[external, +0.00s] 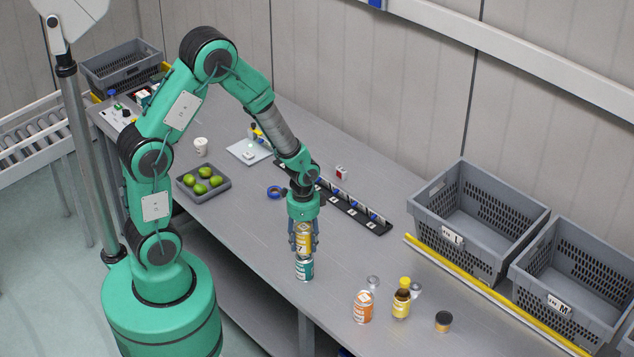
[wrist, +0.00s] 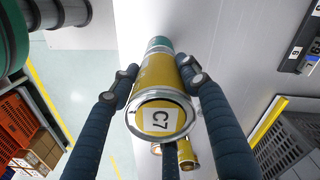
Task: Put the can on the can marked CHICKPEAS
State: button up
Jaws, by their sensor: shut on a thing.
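My gripper (external: 303,243) points straight down and is shut on a yellow can (external: 304,236), with a finger on each side of it. A teal can (external: 304,269) stands upright on the table directly below the yellow can. The two look lined up; I cannot tell whether they touch. In the wrist view the yellow can (wrist: 158,82) shows a lid marked C7 between the fingers, and part of the teal can (wrist: 160,43) shows beyond it. An orange and white can (external: 363,307) stands to the right. I cannot read CHICKPEAS on any can.
A yellow-capped bottle (external: 401,299), clear glass items and a small dark tin (external: 443,321) stand to the right. Grey crates L (external: 470,262) and M (external: 565,313) are beyond a yellow strip. A tray of limes (external: 190,194) and a black rack (external: 350,212) lie behind.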

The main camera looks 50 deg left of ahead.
aim_at(303, 226)
jog(key=shift+f, duration=1.25)
jog(key=shift+f, duration=0.1)
jog(key=o, duration=1.4)
jog(key=shift+o, duration=0.2)
notch_tip(303, 226, up, 12)
jog(key=shift+r, duration=0.1)
